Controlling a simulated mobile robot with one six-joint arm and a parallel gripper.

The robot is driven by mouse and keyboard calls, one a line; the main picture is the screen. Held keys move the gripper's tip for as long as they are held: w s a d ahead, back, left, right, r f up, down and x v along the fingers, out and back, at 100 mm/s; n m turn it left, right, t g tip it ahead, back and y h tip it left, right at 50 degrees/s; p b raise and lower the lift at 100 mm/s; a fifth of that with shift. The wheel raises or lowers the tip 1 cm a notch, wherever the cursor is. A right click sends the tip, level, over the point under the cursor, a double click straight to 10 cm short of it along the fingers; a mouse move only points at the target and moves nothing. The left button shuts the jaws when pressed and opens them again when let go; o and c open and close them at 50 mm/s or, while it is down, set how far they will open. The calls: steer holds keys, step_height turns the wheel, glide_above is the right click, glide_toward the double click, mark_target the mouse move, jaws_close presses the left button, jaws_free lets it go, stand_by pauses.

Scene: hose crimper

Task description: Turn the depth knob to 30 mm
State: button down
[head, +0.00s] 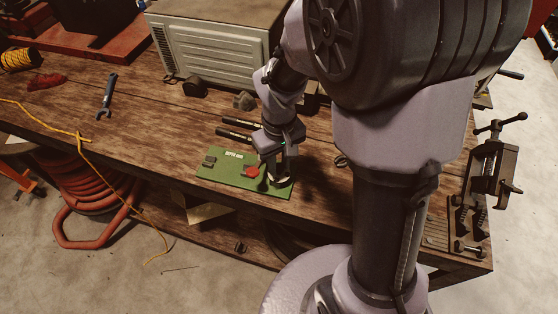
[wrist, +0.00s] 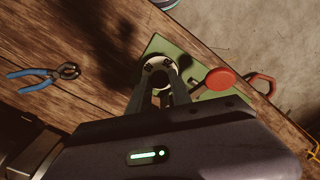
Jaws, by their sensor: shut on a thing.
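The green control panel (head: 215,178) lies on the workbench near its front edge, and the wrist view shows part of it (wrist: 159,44). My gripper (head: 275,178) points down over the panel's right part. In the wrist view, my gripper's two fingers (wrist: 161,82) are shut on the depth knob, at a pale round dial (wrist: 151,66). The fingers hide most of the knob, and I cannot read its setting. A red button (head: 250,171) sits left of my gripper in the head view; it also shows in the wrist view (wrist: 219,80).
A grey vented machine (head: 212,52) stands behind. Two black handles (head: 235,129) lie between it and the panel. Blue-handled pliers (wrist: 40,78) lie on the bench in the wrist view. A wrench (head: 106,97) lies left, and a vise (head: 492,165) stands right.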

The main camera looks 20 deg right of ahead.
mark_target(279, 168)
steer(key=c, duration=1.2)
jaws_free()
steer(key=shift+o, duration=0.2)
step_height(279, 168, up, 17)
steer(key=p, duration=0.6)
steer(key=shift+r, duration=0.2)
steer(key=s+a+f+m+t+y+b, duration=0.1)
steer(key=s+f+m+t+b, duration=0.2)
steer(key=s+b, duration=0.3)
steer(key=s+a+f+m+t+y+b, duration=0.1)
steer(key=s+a+f+m+t+b, duration=0.1)
steer(key=s+b, duration=0.5)
steer(key=shift+a+f+m+t, duration=0.15)
steer(key=shift+f+m+t, duration=0.25)
steer(key=shift+m, duration=0.5)
